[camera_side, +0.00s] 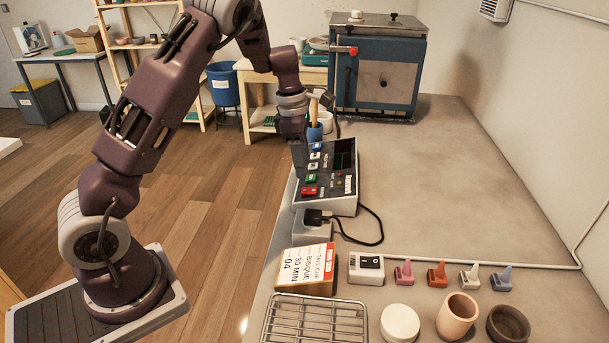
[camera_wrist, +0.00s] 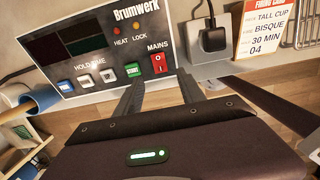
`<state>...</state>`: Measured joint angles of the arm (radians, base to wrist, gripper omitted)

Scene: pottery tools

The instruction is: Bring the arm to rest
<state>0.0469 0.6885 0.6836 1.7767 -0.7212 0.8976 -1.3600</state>
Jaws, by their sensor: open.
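My gripper (camera_side: 298,138) hangs at the left edge of the control box (camera_side: 343,192) in the side view. In the wrist view my gripper (camera_wrist: 160,90) is open, with its two dark fingers apart and nothing between them. The fingers point at the lower part of the box's Brumwerk panel (camera_wrist: 90,22), near the green START button (camera_wrist: 133,70) and the red MAINS switch (camera_wrist: 158,64). I cannot tell whether a finger touches the panel. The panel's displays look dark. My arm is bent, reaching over from its base at the left.
A black plug (camera_wrist: 213,38) sits in a socket beside the box; its cable loops right. The kiln (camera_side: 376,75) stands behind. The bench's right side is clear.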

